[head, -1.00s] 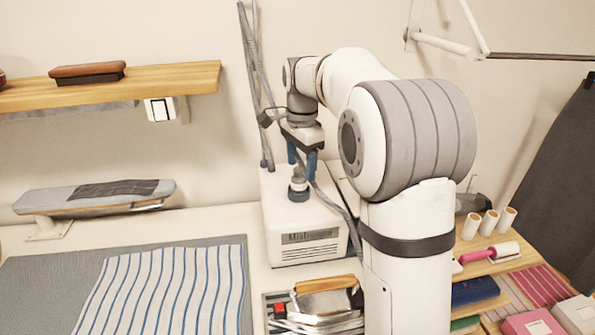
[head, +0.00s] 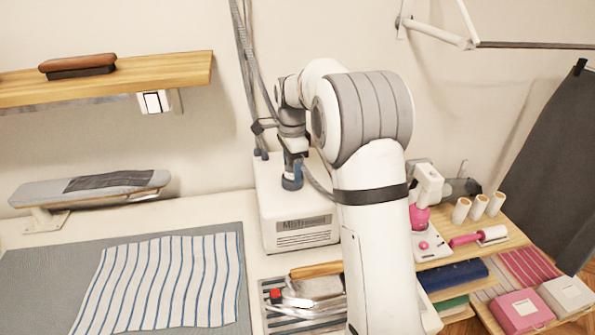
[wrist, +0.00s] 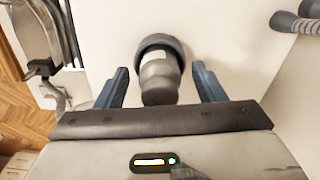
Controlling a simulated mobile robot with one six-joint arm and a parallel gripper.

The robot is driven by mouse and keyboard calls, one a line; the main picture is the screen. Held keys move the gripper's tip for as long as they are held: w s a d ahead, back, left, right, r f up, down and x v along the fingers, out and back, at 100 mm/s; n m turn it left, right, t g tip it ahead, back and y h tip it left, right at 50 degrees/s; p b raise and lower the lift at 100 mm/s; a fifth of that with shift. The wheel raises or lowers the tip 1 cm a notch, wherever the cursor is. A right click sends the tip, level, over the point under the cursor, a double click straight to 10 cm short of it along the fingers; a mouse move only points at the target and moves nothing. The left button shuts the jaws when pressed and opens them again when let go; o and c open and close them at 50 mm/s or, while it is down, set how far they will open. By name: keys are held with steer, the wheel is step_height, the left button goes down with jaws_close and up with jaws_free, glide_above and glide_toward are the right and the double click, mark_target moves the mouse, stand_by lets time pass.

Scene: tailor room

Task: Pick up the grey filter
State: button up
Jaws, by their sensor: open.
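The grey filter (head: 291,184) stands upright on top of the white machine with "Mist" lettering (head: 268,204). In the wrist view it is a grey knob with a wider dark collar (wrist: 160,78). My gripper (head: 293,174) is over the machine, with its fingers down at the filter's upper part. In the wrist view, my gripper (wrist: 161,76) is open, one blue finger on each side of the filter. Gaps show between both fingers and the filter. In the head view, part of the filter is hidden by the fingers.
Grey hoses (head: 250,80) rise behind the machine. An iron (head: 310,289) rests on a rack in front of it. A wooden shelf (head: 160,80) is at the left, above a sleeve board (head: 100,186).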

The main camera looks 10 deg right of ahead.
steer(key=c, duration=1.1)
